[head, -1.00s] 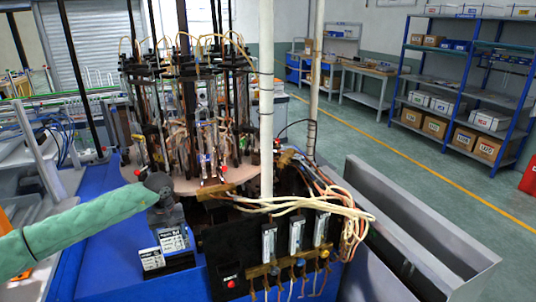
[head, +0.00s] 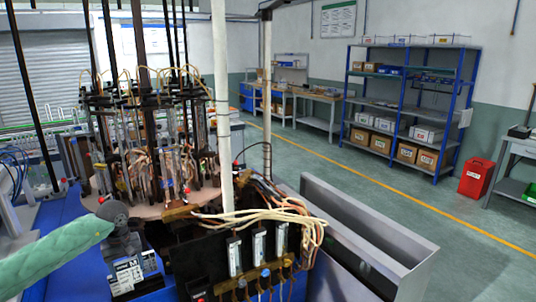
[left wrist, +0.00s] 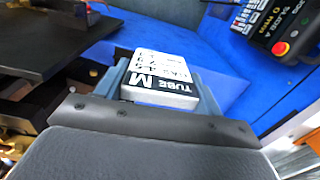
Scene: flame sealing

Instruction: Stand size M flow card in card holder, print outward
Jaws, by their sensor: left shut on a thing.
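The size M flow card (left wrist: 162,82), white with a dark band reading "TUBE M", sits between the blue fingers of my left gripper (left wrist: 165,85) in the left wrist view. My left gripper (head: 130,254) is shut on it. In the head view my green-sleeved left arm comes in from the left, and white printed faces with dark bands (head: 126,277) show just below the gripper, over the blue surface. The print faces the head camera. I cannot make out the card holder for certain, nor whether the card touches it. My right gripper is not in view.
A tall machine with tubes and a round plate (head: 150,207) stands behind the gripper. A black panel with gauges and cables (head: 215,262) is close on its right. In the left wrist view, a control box with a red button (left wrist: 281,48) lies at upper right, beside bare blue surface.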

